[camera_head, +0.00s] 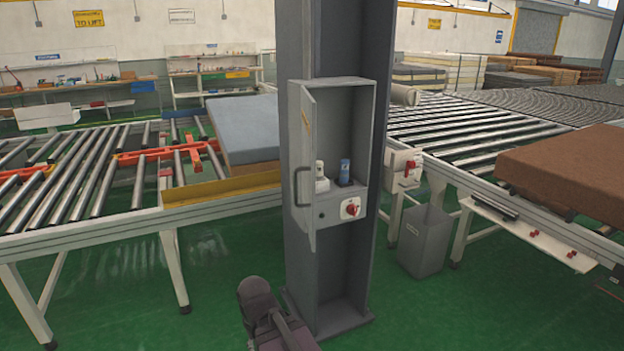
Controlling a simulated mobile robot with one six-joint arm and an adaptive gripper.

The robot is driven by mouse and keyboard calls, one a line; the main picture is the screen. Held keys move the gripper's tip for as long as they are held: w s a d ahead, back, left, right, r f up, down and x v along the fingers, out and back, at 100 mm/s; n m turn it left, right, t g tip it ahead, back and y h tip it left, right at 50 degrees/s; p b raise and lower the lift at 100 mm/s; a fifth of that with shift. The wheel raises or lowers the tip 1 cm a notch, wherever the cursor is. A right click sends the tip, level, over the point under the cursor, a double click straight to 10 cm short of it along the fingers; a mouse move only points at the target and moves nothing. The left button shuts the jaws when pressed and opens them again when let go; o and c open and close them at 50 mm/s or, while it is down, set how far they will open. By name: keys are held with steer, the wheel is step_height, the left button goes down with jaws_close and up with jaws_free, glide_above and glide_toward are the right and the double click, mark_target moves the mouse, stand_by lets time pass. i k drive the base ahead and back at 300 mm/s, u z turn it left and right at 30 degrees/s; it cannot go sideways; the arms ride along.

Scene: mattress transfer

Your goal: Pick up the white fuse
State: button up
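The white fuse (320,171) stands upright on the left side inside an open grey cabinet (345,97) fixed to a column. A white block sits around its lower part. A blue fuse (345,170) stands just to its right in a dark base. The cabinet door (305,170) is swung open toward me on the left, with a dark handle. Part of my dark arm shows at the bottom edge, below and left of the cabinet and apart from the fuses. I cannot make out my gripper's fingers.
A red rotary switch (351,208) is on the panel below the fuses. The tall grey column (296,40) carries the cabinet. Roller conveyors (90,185) lie left and right, with mattresses on them. A grey bin (424,240) stands right. Green floor (225,270) is clear in front.

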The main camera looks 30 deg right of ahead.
mark_target(318, 164)
steer(key=u, duration=0.05)
steer(key=k, duration=0.85)
steer(key=z, duration=0.6)
steer(key=i, duration=1)
steer(key=z, duration=0.05)
